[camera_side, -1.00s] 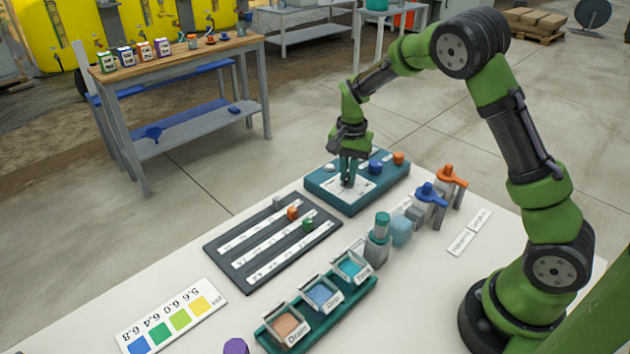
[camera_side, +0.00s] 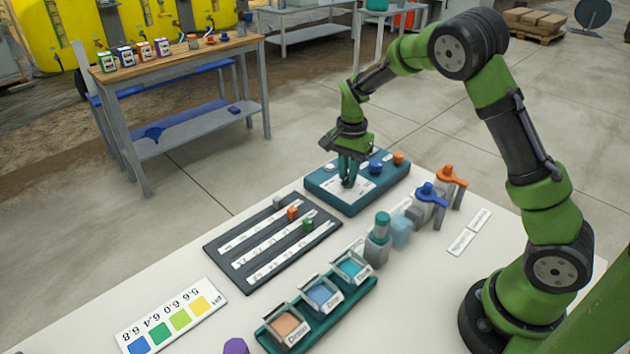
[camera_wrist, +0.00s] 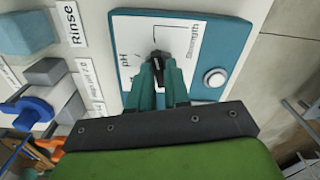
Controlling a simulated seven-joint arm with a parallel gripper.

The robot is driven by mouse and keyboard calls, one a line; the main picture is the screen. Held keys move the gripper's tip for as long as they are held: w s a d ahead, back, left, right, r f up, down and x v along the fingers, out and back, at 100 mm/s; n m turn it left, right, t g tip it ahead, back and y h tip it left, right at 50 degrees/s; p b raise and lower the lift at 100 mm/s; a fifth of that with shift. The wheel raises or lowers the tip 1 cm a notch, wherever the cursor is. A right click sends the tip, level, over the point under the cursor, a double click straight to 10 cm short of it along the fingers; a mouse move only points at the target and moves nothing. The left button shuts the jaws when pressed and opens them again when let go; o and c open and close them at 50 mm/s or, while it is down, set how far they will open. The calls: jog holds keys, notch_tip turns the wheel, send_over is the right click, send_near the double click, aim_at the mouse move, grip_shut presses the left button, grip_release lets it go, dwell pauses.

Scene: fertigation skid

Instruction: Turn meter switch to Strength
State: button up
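The meter is a teal box with a white face (camera_side: 330,188), standing at the far end of the white table. In the wrist view the meter (camera_wrist: 238,50) shows the label "pH" on the left of its face and "Strength" on the right. The black meter switch (camera_wrist: 157,64) is between my fingertips, with its tip near the middle of the face; the fingers hide much of it. My gripper (camera_side: 348,182) points down at the face. In the wrist view my gripper (camera_wrist: 161,66) looks closed around the switch, one finger on each side.
A round white button (camera_wrist: 214,78) is beside the face. Blue (camera_side: 375,167) and orange (camera_side: 398,158) knobs stand on the meter's right. A dark slotted board (camera_side: 225,262), lidded boxes in a teal rack (camera_side: 368,290) and blue and orange valves (camera_side: 428,190) are nearby.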

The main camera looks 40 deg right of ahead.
jog(key=o, duration=0.3)
jog(key=shift+o, duration=0.2)
notch_tip(320, 180, up, 17)
dwell(0.4)
jog(key=shift+f, duration=0.1)
jog(key=s+a+r+n+t+y, duration=0.1)
jog(key=s+a+n+t, duration=0.2)
jog(key=s, duration=0.7)
jog(key=s+a+r+n+t+y, duration=0.1)
jog(key=s+a+n+t, duration=0.3)
jog(key=s+a+n, duration=0.3)
jog(key=s+n, duration=0.1)
jog(key=s, duration=0.3)
jog(key=shift+a, duration=0.4)
